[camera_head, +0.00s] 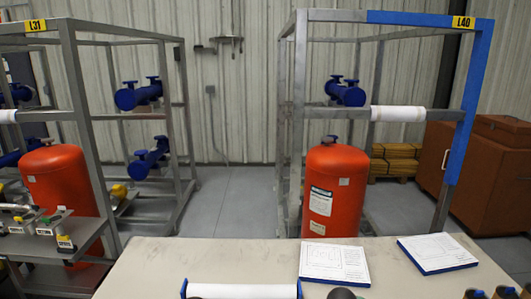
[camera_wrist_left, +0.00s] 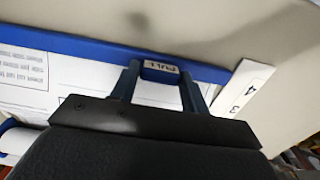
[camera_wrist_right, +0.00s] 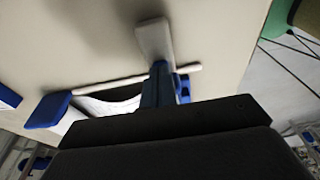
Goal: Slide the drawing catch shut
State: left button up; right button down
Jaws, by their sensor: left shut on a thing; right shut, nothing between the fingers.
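In the left wrist view my left gripper (camera_wrist_left: 158,88) has its two fingers on either side of a small blue tab labelled PULL (camera_wrist_left: 160,68), on the edge of a blue-bordered drawing board (camera_wrist_left: 75,45). In the right wrist view my right gripper (camera_wrist_right: 166,85) is shut and empty, its fingertips close to a pale flat bar (camera_wrist_right: 154,38) and a thin pale rod (camera_wrist_right: 115,82). Whether they touch is unclear. A white roll between blue ends (camera_head: 243,290) lies at the table's near edge in the head view. I cannot make out the catch for certain.
Two blue-edged drawing boards (camera_head: 334,262) (camera_head: 437,253) lie on the pale table (camera_head: 200,257). Behind are metal frames marked L31 (camera_head: 36,25) and L40 (camera_head: 463,22), each with an orange tank. The table's left middle is clear.

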pick_arm(q)
jog(key=shift+s+f, duration=0.15)
pick_arm(e)
jog(key=shift+a+r, duration=0.1)
notch_tip(320, 180, up, 9)
dwell(1.8)
pick_arm(q)
jog(key=shift+w, duration=0.35)
dwell(0.6)
jog(key=o, duration=0.9)
jog(key=shift+r, duration=4.15)
